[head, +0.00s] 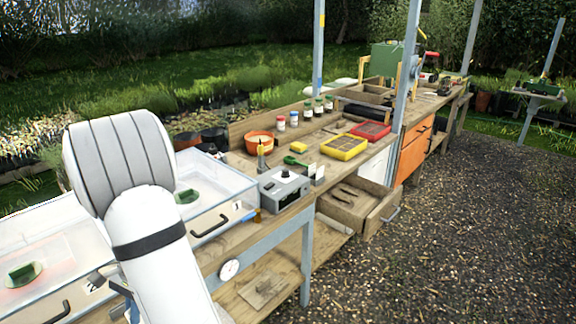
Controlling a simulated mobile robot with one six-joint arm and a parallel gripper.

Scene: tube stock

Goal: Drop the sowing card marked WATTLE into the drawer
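An open wooden drawer (376,223) juts out from under the bench toward the gravel, with its metal handle on the front. Some small dark and tan items lie inside it. Two small pale upright cards (316,171) stand on the bench beside the grey control box, up and to the left of the drawer. Their writing is too small to read, so I cannot tell whether either one is marked WATTLE.
A grey box with a knob (284,188) sits by the clear-lidded propagators (210,205) on the left. A yellow tray (344,147), a red tray (370,131) and an orange pot (260,143) stand on the bench. A blue-grey post (405,75) rises behind the drawer. Gravel on the right is clear.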

